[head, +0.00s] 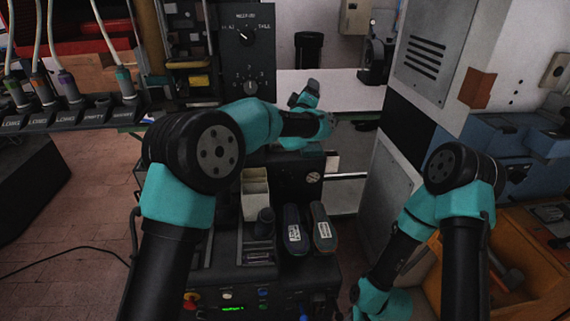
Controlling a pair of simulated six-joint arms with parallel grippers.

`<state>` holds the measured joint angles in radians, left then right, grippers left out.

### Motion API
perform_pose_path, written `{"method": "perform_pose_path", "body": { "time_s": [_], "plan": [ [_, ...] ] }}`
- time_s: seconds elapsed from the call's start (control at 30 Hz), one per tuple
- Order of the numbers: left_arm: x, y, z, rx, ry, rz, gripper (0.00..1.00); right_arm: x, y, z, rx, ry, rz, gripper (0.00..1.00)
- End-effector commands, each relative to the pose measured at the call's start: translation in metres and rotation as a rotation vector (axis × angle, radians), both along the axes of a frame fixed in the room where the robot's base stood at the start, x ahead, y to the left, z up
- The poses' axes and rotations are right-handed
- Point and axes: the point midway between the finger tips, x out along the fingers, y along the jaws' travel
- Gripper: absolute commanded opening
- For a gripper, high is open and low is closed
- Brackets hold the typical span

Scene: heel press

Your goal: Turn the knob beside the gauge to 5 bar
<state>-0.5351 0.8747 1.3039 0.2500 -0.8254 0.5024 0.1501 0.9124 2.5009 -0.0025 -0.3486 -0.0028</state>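Two dark shoes with white labels (295,233) lie on the press front, beside a cream bin (255,190). A control box with two dials (247,45) stands behind. A grey cabinet (385,190) bounds the right; an orange tray (525,265) is at far right.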

Motion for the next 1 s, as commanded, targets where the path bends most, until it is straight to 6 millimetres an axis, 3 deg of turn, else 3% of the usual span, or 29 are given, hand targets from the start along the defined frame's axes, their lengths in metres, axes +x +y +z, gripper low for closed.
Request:
{"method": "perform_pose_path", "body": {
  "time_s": [0.03,0.27,0.5,0.6,0.7,0.8,1.0],
  "plan": [
    [0.007,0.001,-0.039,0.022,0.025,0.026,0.66,0.000,0.000,0.000,0.000,0.000,0.000,0.42],
    [0.019,0.016,-0.192,0.120,0.112,0.158,0.66,0.000,0.000,0.000,0.000,0.000,0.000,0.42],
    [0.002,0.044,-0.346,0.243,0.205,0.295,0.66,0.000,0.000,0.000,0.000,0.000,0.000,0.42],
    [-0.011,0.056,-0.397,0.293,0.238,0.344,0.66,0.000,0.000,0.000,0.000,0.000,0.000,0.42],
    [-0.022,0.065,-0.431,0.329,0.261,0.376,0.66,0.000,0.000,0.000,0.000,0.000,0.000,0.42],
    [-0.029,0.070,-0.449,0.351,0.271,0.396,0.66,0.000,0.000,0.000,0.000,0.000,0.000,0.42],
    [-0.031,0.071,-0.455,0.358,0.276,0.403,0.66,0.000,0.000,0.000,0.000,0.000,0.000,0.42]
  ]
}}
